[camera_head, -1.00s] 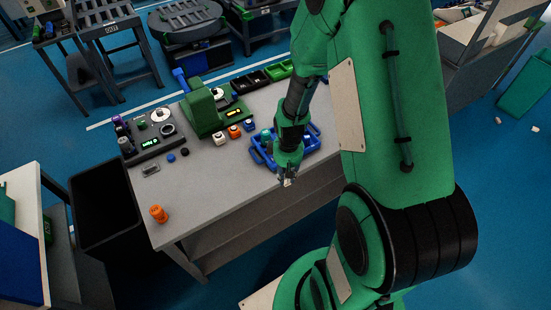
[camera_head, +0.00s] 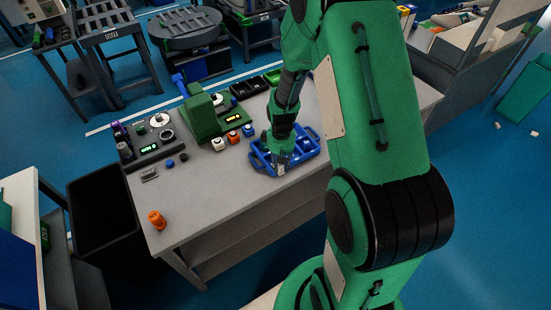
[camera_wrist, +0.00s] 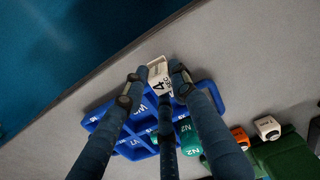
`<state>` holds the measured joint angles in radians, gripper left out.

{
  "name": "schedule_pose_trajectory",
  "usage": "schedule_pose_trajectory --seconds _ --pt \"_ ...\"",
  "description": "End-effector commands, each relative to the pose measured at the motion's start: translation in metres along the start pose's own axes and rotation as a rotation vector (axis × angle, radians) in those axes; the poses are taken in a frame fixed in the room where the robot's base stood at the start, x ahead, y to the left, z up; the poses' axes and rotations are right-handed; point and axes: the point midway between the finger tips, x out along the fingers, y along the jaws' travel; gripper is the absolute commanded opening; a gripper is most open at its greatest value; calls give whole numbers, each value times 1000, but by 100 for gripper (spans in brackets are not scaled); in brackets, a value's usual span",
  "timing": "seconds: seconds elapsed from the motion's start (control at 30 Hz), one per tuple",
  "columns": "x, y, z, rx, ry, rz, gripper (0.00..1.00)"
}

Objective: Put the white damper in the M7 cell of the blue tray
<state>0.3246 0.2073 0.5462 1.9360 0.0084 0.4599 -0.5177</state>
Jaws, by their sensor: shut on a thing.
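My gripper (camera_head: 281,169) is shut on the white damper (camera_wrist: 158,69), a small white block with dark markings. In the wrist view the damper sits between the fingertips of my gripper (camera_wrist: 155,84). In the head view it shows only as a small pale patch at the fingertips. The blue tray (camera_wrist: 208,88) lies below and behind the fingers, with white cell labels partly hidden by them. In the head view the fingertips are over the front part of the blue tray (camera_head: 257,161). I cannot tell which cell is under the damper.
Green parts marked N2 (camera_wrist: 192,136) are at the tray. Small white (camera_head: 218,143), orange (camera_head: 233,136) and blue (camera_head: 249,130) blocks stand left of it. A green machine (camera_head: 203,115) is behind them. An orange cylinder (camera_head: 156,219) stands on clear tabletop (camera_head: 205,200).

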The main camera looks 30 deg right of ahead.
Motion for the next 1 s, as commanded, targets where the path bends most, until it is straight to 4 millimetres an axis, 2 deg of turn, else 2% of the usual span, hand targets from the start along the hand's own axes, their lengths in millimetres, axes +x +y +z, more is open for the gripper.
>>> schedule_pose_trajectory --seconds 0.2,0.4,0.83,1.0 --pt "5 21 -39 0 2 1 0" --pt "7 32 -61 0 0 0 0" --pt "6 36 -67 0 1 0 0" --pt "17 35 -66 0 -1 0 0"
